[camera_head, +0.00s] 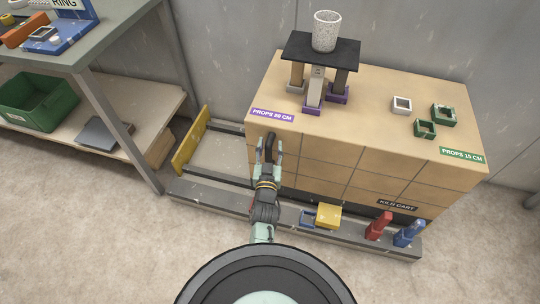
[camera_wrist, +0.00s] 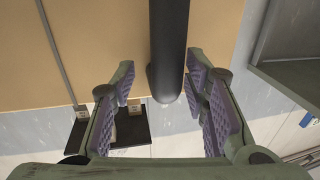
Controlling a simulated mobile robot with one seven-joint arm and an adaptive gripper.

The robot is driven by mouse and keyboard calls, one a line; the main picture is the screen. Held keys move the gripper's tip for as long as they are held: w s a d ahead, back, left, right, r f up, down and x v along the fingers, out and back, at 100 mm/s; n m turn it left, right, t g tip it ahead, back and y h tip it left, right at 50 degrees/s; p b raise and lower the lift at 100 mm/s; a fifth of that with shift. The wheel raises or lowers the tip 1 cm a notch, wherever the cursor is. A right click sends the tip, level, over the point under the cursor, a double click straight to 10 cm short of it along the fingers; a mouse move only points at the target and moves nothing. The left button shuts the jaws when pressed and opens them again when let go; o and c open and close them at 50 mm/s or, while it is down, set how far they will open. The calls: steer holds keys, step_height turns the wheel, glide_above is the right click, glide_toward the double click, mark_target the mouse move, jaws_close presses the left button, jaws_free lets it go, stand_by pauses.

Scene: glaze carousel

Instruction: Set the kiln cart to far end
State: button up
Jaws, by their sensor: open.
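The kiln cart (camera_head: 350,158) is a large tan tiled block on a low grey track, with a "KILN CART" label low on its front. A dark bar-like handle (camera_head: 270,143) stands at its left front. My gripper (camera_head: 272,152) is at this handle. In the wrist view the dark bar (camera_wrist: 168,45) lies between the two open fingers (camera_wrist: 161,85), with gaps showing on both sides. The fingers are not closed on it.
A yellow end plate (camera_head: 190,140) stands at the track's left end, beyond free track. A yellow block (camera_head: 328,215), red piece (camera_head: 378,225) and blue piece (camera_head: 408,233) sit along the front rail. A speckled cup (camera_head: 326,31) stands on a propped black shelf (camera_head: 322,47) atop the cart.

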steer(key=shift+r, duration=2.05)
